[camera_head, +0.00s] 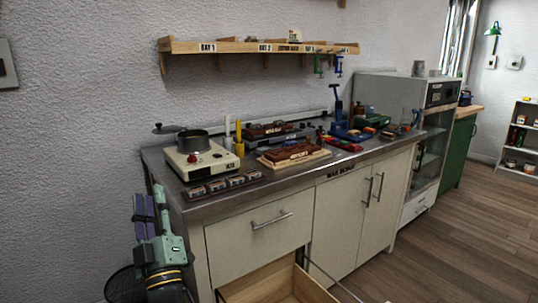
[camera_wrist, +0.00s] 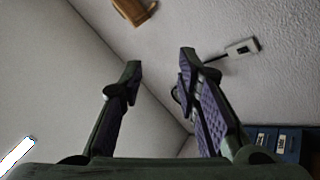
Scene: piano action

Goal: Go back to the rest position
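My gripper (camera_head: 148,198) is at the left of the head view, in front of the left end of the metal-topped bench. It points upward and stands apart from the bench. In the wrist view my gripper (camera_wrist: 160,68) shows two fingers with purple pads spread apart. Nothing is between them, only wall behind.
The bench (camera_head: 326,173) carries a hotplate with a pot (camera_head: 192,141), small labelled trays and wooden blocks. A drawer (camera_head: 268,292) below stands open. A wall shelf (camera_head: 220,47) hangs above. A dark wire basket (camera_head: 125,284) is beside my arm. Wooden floor (camera_head: 450,240) is clear at right.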

